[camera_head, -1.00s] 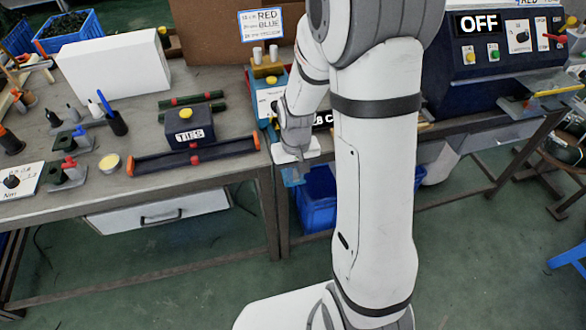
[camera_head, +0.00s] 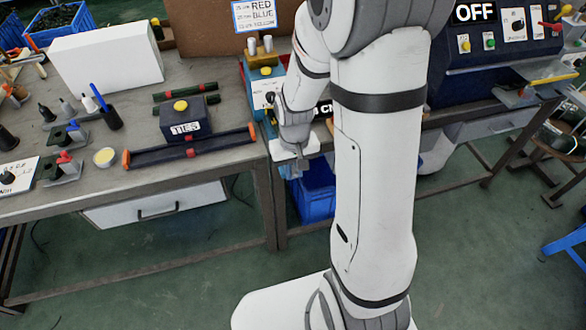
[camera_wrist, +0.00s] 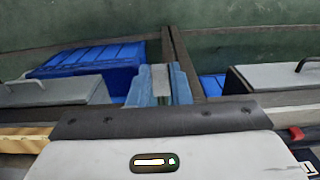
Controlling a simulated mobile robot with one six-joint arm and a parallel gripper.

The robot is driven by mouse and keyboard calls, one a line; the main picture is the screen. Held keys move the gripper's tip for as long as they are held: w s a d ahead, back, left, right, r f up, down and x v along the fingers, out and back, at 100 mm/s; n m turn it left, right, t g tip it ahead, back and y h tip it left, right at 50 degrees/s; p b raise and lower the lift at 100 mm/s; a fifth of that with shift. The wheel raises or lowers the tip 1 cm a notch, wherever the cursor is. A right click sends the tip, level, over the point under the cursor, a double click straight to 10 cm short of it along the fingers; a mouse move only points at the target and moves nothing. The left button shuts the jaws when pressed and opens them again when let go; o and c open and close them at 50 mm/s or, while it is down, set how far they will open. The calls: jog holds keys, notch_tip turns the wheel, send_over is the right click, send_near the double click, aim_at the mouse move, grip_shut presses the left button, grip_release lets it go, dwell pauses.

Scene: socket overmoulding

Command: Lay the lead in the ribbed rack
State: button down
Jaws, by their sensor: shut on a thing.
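My gripper (camera_head: 296,168) hangs at the front edge of the workbench, beside the blue station, and mostly shows from behind. In the wrist view its blue fingers (camera_wrist: 160,88) are closed around a small light-grey piece (camera_wrist: 160,78). This could be part of the lead, but too little shows to be sure. No cable can be made out trailing from it. I cannot identify the ribbed rack for certain; a pale yellow strip with marks (camera_wrist: 22,137) shows at the left of the wrist view. My arm hides part of the bench.
A blue bin (camera_head: 315,195) stands under the bench, below the gripper. The TIES box (camera_head: 185,122) and a dark bar with orange ends (camera_head: 190,150) lie left. The machine reading OFF (camera_head: 490,65) is at right. Green floor is open in front.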

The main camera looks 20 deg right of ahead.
jog(key=shift+r+p, duration=1.55)
jog(key=shift+r, duration=0.75)
jog(key=shift+s+f, duration=0.1)
